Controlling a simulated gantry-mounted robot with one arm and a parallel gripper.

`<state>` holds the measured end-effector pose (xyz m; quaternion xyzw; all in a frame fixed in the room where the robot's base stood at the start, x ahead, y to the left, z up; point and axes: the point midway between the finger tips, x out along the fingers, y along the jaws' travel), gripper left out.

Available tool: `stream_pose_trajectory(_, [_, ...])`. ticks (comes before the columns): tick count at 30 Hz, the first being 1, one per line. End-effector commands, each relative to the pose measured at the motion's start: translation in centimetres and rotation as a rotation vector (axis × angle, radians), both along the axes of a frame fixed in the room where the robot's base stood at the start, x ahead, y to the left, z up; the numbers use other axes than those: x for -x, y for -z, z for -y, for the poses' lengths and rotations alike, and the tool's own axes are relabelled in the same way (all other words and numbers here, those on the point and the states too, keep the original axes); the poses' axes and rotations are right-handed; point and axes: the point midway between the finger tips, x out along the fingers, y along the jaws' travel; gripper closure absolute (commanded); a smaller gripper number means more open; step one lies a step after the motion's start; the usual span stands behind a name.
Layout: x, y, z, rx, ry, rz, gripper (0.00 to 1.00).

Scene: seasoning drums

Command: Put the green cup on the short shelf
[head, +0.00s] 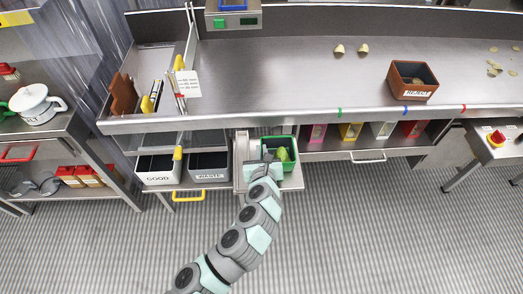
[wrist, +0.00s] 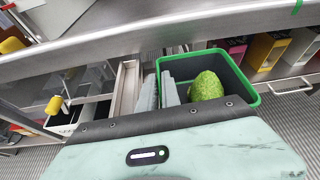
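A green open-topped container (head: 291,150) sits under the counter front on a pulled-out ledge (head: 292,186). It is the clearest match for the green cup, though it looks like a square bin. A bumpy green lump (wrist: 207,87) lies inside it. My gripper (wrist: 160,92) has one grey finger outside the container's left wall and one inside, close together, with the wall between them. In the head view my gripper (head: 262,165) covers the container's front left part. I cannot tell which surface is the short shelf.
White (head: 157,168) and grey (head: 209,165) labelled bins stand left of the ledge. Pink (head: 317,133) and yellow (head: 350,131) holders stand under the counter to the right. A brown box (head: 412,82) is on the counter, whose middle is clear.

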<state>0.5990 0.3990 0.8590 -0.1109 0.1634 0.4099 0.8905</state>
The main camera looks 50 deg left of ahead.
Motion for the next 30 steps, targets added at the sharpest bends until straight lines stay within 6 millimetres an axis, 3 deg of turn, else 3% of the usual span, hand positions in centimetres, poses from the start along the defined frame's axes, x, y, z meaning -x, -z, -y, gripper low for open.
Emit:
stream_pose_trajectory(6, [0.0, 0.0, 0.0, 0.0, 0.0, 0.0, 0.75])
stream_pose_trajectory(16, [0.0, -0.5, 0.0, 0.0, 0.0, 0.0, 0.75])
stream_pose_trajectory(20, [1.0, -1.0, 0.9, 0.0, -0.002, -0.002, 0.75])
stream_pose_trajectory(30, [4.8, -3.6, 5.4, -0.002, 0.003, 0.0, 0.75])
